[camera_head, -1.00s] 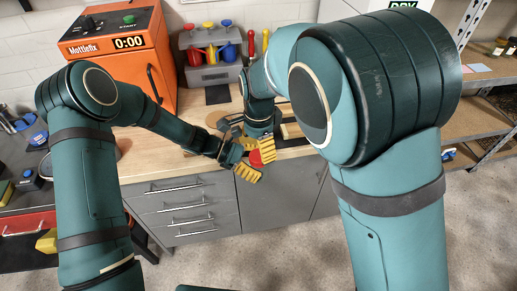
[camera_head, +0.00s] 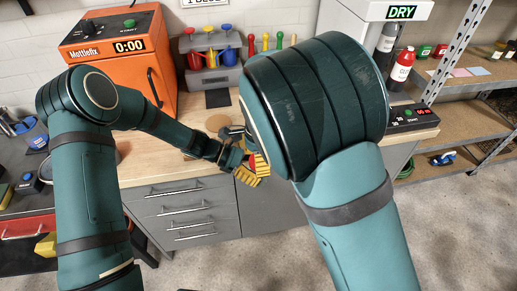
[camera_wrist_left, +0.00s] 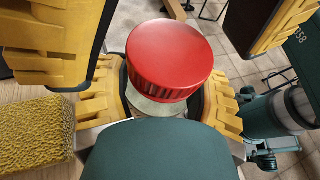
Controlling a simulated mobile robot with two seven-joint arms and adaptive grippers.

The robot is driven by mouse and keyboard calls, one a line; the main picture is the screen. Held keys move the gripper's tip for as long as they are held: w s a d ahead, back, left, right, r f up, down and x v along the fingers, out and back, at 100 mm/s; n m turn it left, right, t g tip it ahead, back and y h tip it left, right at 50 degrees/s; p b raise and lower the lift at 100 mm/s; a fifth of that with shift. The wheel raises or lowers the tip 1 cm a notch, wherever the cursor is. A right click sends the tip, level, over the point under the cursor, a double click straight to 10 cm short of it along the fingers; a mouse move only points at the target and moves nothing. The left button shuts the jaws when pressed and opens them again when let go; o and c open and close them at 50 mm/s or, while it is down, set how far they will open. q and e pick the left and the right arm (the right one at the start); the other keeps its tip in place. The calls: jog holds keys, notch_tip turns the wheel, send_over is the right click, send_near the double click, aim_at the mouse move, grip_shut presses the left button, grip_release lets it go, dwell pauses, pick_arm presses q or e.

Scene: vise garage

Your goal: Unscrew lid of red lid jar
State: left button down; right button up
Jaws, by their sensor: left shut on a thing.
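The jar's round red lid (camera_wrist_left: 170,58) faces up in the left wrist view, with a pale strip of jar (camera_wrist_left: 155,103) below it. My left gripper (camera_wrist_left: 165,108) is shut on the jar under the lid, its yellow pads on either side. Two other yellow-padded fingers, which I take as my right gripper's (camera_wrist_left: 165,30), stand wide apart, clear of the lid. In the head view my left gripper (camera_head: 250,168) is in front of the counter, with a bit of red lid (camera_head: 252,160) showing. My right arm hides most of the right gripper there.
The wooden counter (camera_head: 150,165) has grey drawers below. An orange oven (camera_head: 125,60) and a grey tool holder (camera_head: 215,75) stand at its back. A drying station (camera_head: 395,12), a red bottle (camera_head: 402,66) and shelves (camera_head: 460,110) are at right. A rough yellow block (camera_wrist_left: 35,135) lies beside the left gripper.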

jog(key=shift+f, duration=0.3)
jog(key=c, duration=1.3)
jog(key=shift+n, duration=1.6)
jog(key=o, duration=1.3)
jog(key=shift+c, duration=0.2)
jog(key=shift+r, duration=0.15)
